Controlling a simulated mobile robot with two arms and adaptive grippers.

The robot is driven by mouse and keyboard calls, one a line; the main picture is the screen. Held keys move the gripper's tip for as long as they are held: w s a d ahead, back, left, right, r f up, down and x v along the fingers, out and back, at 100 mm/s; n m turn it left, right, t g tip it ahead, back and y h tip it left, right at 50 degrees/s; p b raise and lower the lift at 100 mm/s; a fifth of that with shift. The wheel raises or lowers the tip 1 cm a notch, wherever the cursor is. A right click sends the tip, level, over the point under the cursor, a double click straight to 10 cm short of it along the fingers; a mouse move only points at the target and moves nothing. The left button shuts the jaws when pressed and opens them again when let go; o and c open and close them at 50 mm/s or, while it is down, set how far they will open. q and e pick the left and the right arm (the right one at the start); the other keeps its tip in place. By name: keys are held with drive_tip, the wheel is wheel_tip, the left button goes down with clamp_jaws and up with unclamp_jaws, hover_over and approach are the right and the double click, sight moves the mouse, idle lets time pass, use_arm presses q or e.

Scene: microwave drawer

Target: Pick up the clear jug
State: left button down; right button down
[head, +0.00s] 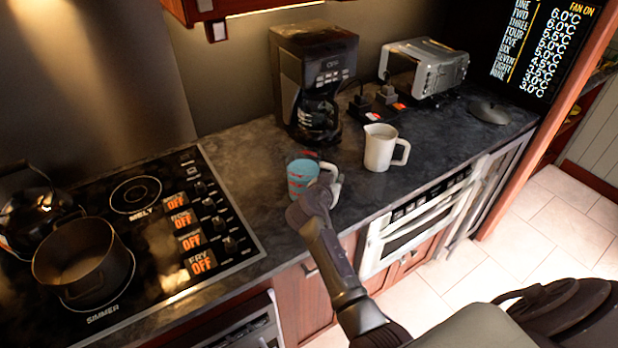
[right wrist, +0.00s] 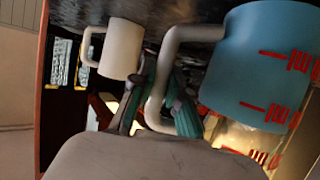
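The jug (head: 302,179) stands upright near the counter's front edge. It looks blue and translucent, with red measuring marks and a pale handle (head: 335,186) on its right side. In the right wrist view the jug (right wrist: 255,65) fills the upper right. My right gripper (head: 317,191) is at the handle side of the jug and covers part of it. In the right wrist view its fingers (right wrist: 160,100) are apart, one on each side of the handle (right wrist: 156,95); firm contact is not visible. My left gripper is not in view.
A white pitcher (head: 381,147) stands to the right of the jug. A coffee maker (head: 314,85) and a toaster (head: 425,67) are behind. The hob (head: 150,235) with a pot (head: 83,262) and a kettle (head: 35,210) is on the left. Bare counter (head: 245,160) lies between hob and jug.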

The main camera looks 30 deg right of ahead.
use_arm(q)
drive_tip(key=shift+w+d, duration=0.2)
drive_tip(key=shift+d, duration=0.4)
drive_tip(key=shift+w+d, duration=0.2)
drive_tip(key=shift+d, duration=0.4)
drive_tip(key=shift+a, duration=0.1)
